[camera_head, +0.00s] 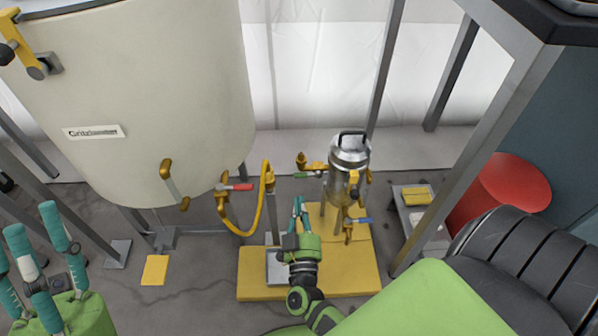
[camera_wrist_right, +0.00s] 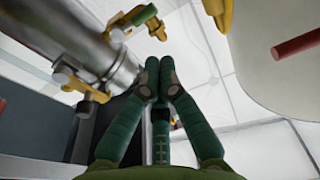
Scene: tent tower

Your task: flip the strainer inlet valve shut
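The strainer (camera_head: 348,172) is a shiny metal canister with a black top handle, above a yellow platform. A green-handled valve (camera_head: 307,175) is on its left side, and a blue-handled valve (camera_head: 358,220) is below it. No label shows which is the inlet. The green handle (camera_wrist_right: 143,15) also shows in the right wrist view, at the top. My right gripper (camera_head: 299,208) is below the green handle and apart from it. Its teal fingertips (camera_wrist_right: 158,66) meet with nothing between them. My left gripper (camera_head: 38,235) is at far left, fingers spread and empty.
A cream tank (camera_head: 140,90) fills the upper left. A red-handled valve (camera_head: 238,187) and a yellow hose (camera_head: 250,222) lie between tank and strainer. Metal frame posts (camera_head: 470,150) and a red drum (camera_head: 508,190) stand at right. The yellow platform (camera_head: 350,275) has bare room in front.

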